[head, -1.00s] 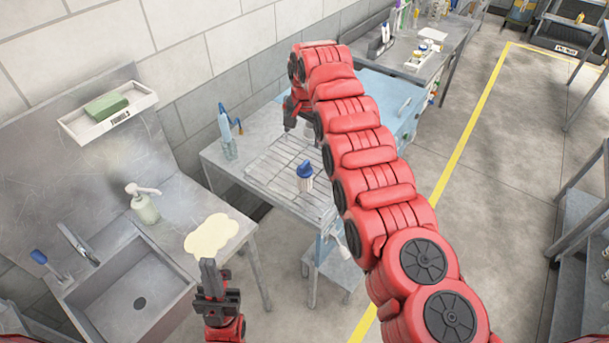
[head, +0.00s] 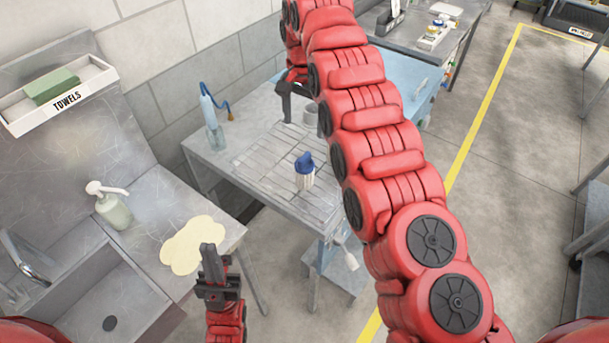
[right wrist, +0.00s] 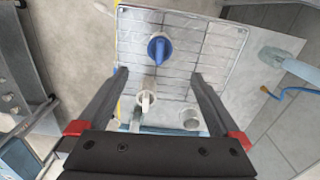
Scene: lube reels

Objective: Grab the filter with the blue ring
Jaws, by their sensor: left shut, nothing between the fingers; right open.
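A white cylinder with a blue top (head: 304,180) stands upright on the wire rack of the metal table; its blue top (right wrist: 159,50) shows in the right wrist view, beyond my fingertips. A similar white piece (right wrist: 146,100) and a grey round container (right wrist: 190,118) stand nearer the wrist. I cannot make out a separate blue ring on any of them. My right gripper (right wrist: 160,76) is open and empty above the rack, its fingers apart on either side of these pieces in the picture. My left gripper (head: 212,250) is shut and empty beside the sink counter.
The wire rack (head: 262,178) covers much of the table. A spray bottle (head: 213,125) with a blue hose stands at its left back. My right arm hides part of the table.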

